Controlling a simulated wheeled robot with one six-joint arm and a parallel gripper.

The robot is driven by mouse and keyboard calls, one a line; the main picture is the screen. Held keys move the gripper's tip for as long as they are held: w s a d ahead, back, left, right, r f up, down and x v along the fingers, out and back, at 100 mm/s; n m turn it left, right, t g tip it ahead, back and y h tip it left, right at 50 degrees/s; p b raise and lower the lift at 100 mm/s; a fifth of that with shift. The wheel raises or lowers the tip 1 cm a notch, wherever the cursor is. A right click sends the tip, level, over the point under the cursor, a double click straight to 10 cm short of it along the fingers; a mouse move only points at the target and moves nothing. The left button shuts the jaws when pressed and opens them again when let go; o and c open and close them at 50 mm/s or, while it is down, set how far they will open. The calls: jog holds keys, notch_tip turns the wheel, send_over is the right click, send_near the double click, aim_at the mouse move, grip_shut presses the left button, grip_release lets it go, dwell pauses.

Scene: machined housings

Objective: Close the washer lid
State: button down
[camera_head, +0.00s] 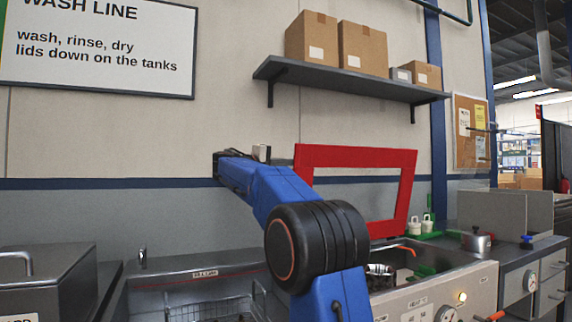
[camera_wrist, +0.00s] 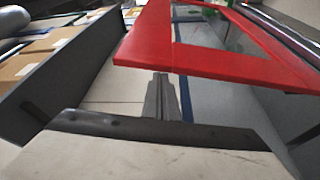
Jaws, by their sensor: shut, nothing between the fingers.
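The washer lid (camera_head: 305,185) is a red rectangular frame with an open middle. It stands raised and leaning back behind the washer tank (camera_head: 420,290) in the head view. In the wrist view the lid (camera_wrist: 200,58) crosses the top, just beyond my fingers. My gripper (camera_wrist: 161,80) is shut and empty, its narrow grey fingers pointing toward the lid's near edge. I cannot tell whether they touch it. In the head view my blue arm reaches up to the left of the lid, and the fingers are not clearly visible there.
A wall shelf (camera_head: 350,82) with cardboard boxes (camera_head: 312,38) is above the lid. A sink with a wire basket (camera_head: 210,308) is at lower left. A pot (camera_head: 476,240) stands on the right counter.

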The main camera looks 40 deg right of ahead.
jog(key=shift+s, duration=0.1)
jog(key=s+a+f+m+g+h, duration=0.1)
jog(key=s+a+f+m, duration=0.15)
jog(key=s, duration=0.35)
jog(key=s+a+f+m, duration=0.1)
jog(key=s+f+m, duration=0.1)
jog(key=s+f, duration=0.3)
jog(key=s+a+f+m+g+h, duration=0.1)
jog(key=s+f+m, duration=0.15)
jog(key=s, duration=0.55)
jog(key=s+a+f+m, duration=0.1)
jog(key=s+f, duration=0.3)
jog(key=f, duration=0.3)
jog(key=s+a+f+m, duration=0.1)
jog(key=s+f, duration=0.4)
jog(key=f, duration=0.3)
jog(key=shift+f, duration=0.25)
jog(key=shift+a, duration=0.1)
jog(key=w+a, duration=0.2)
jog(key=a, duration=0.7)
jog(key=shift+w+r, duration=0.15)
jog(key=shift+r, duration=0.15)
